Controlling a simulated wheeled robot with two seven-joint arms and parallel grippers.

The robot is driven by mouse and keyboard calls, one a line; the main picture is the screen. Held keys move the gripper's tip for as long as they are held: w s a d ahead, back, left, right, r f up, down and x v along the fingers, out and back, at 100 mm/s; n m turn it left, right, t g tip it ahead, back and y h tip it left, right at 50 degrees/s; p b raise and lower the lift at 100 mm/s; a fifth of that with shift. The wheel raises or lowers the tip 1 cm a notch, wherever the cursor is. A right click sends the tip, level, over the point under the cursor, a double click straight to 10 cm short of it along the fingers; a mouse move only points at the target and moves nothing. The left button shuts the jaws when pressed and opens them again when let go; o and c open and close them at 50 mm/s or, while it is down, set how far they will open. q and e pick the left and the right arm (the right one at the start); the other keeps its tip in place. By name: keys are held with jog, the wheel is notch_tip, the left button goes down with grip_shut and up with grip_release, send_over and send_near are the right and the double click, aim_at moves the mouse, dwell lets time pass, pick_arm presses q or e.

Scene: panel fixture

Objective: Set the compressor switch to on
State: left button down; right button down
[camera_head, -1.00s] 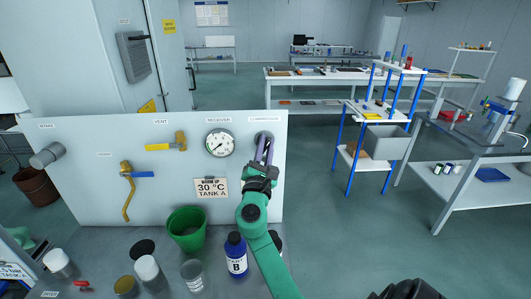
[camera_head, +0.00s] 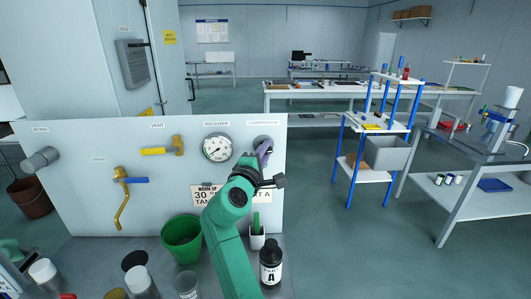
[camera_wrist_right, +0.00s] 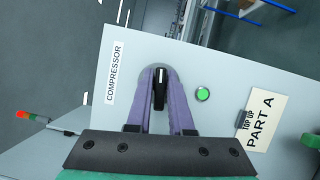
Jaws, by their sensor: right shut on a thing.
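The compressor switch (camera_wrist_right: 160,88) is a black knob with a pale mark on a round grey base, beside the COMPRESSOR label (camera_wrist_right: 115,72) in the right wrist view. The purple fingers of my right gripper (camera_wrist_right: 160,76) are shut on the knob, one on each side. A round lamp (camera_wrist_right: 203,94) next to it looks bright green. In the head view my right gripper (camera_head: 264,150) reaches the switch at the panel's upper right, and its fingers hide most of the knob. My left gripper is not in view.
The pale panel (camera_head: 80,190) also carries a gauge (camera_head: 217,147), a yellow vent handle (camera_head: 162,150) and a blue-handled valve (camera_head: 130,180). A green bucket (camera_head: 182,240) and a PART A bottle (camera_head: 271,262) stand below. Open floor lies to the right.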

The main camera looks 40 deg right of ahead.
jog(key=shift+f+m+g, duration=0.2)
jog(key=shift+m+g, duration=0.1)
jog(key=shift+m, duration=0.5)
jog(key=shift+y, duration=0.3)
jog(key=c, duration=0.9)
grip_release()
jog(key=shift+r, duration=0.1)
